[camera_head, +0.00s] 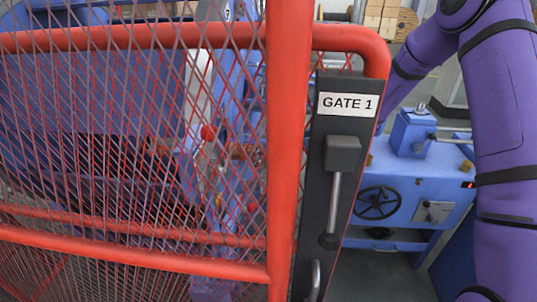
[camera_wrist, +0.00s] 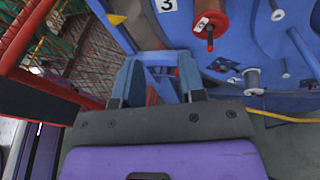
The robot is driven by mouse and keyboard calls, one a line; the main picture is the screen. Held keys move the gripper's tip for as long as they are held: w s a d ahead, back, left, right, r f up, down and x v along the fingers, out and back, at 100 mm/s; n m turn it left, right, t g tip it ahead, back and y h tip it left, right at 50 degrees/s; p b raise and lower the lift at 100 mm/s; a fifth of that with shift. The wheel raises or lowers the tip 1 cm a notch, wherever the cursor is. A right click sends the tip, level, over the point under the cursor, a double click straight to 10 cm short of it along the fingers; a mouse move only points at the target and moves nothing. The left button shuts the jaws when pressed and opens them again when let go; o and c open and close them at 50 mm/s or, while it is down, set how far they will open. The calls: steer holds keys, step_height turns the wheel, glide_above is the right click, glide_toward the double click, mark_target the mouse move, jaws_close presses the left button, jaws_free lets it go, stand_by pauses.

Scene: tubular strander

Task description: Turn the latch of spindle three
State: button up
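In the wrist view, a white label with the number 3 (camera_wrist: 166,5) sits on the blue machine body at the top. To its right is a red cylindrical part (camera_wrist: 210,24) with a dark centre and a small red pin hanging from it; I cannot tell if this is the latch of spindle three. My gripper (camera_wrist: 158,72) is open, its two fingers apart, below the label. A blue bracket-like part and something reddish-brown show between and beyond the fingers. No contact is clear. The gripper is not visible in the head view.
A red mesh gate (camera_head: 285,140) with a dark GATE 1 post (camera_head: 325,185) and handle fills the head view's left and middle. Behind it is blue machinery. A blue bench with a black handwheel (camera_head: 377,202) stands right.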

steer(key=w+f+m+t+y, duration=0.2)
steer(key=w+f+m+t, duration=0.3)
steer(key=f, duration=0.4)
steer(key=shift+m+g, duration=0.5)
steer(key=shift+g, duration=0.2)
steer(key=a, duration=0.3)
steer(key=w+a, duration=0.1)
steer(key=a, duration=0.2)
steer(key=w+a, duration=0.1)
steer(key=a, duration=0.3)
jaws_close()
